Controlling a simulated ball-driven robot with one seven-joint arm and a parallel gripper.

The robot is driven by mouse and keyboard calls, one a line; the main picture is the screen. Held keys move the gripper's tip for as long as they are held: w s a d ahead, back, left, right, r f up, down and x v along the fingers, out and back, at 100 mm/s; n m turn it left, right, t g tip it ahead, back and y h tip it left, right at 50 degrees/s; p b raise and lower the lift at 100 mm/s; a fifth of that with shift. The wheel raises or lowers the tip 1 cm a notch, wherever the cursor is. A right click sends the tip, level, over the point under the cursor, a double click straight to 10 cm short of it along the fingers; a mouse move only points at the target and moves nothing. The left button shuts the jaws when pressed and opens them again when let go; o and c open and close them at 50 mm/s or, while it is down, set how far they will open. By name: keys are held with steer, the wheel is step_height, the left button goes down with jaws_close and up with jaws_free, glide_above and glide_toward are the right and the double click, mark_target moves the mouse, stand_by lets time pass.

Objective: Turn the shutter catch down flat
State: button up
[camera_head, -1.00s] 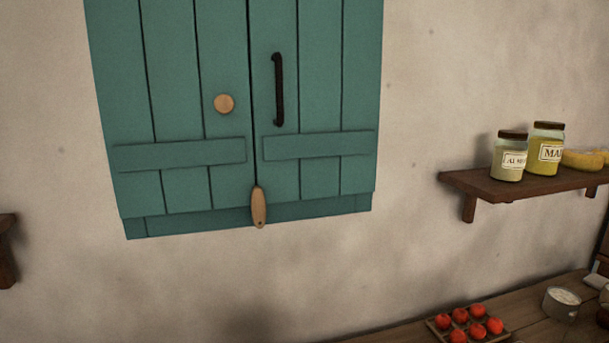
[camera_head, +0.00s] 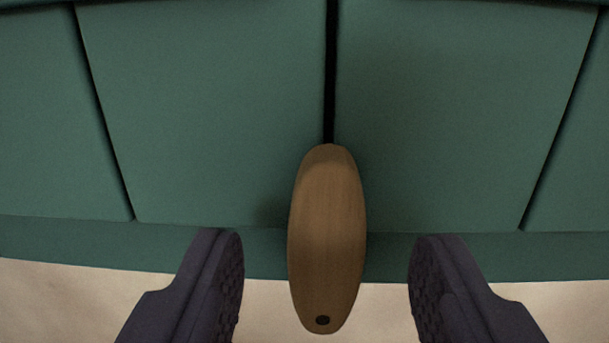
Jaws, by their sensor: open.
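The shutter catch (camera_head: 327,235) is an oval wooden piece with a dark hole near its lower end. My gripper (camera_head: 326,270) is open, with one dark finger on each side of the catch. A gap shows between each finger and the catch, so neither appears to touch it.
The green bottom rail (camera_head: 80,242) runs across below the shutter leaves. Pale wall (camera_head: 60,300) shows beneath it. No loose objects are near the fingers.

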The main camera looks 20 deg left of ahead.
mark_target(325, 252)
steer(key=shift+x, duration=1.3)
steer(key=shift+c, duration=0.4)
jaws_close()
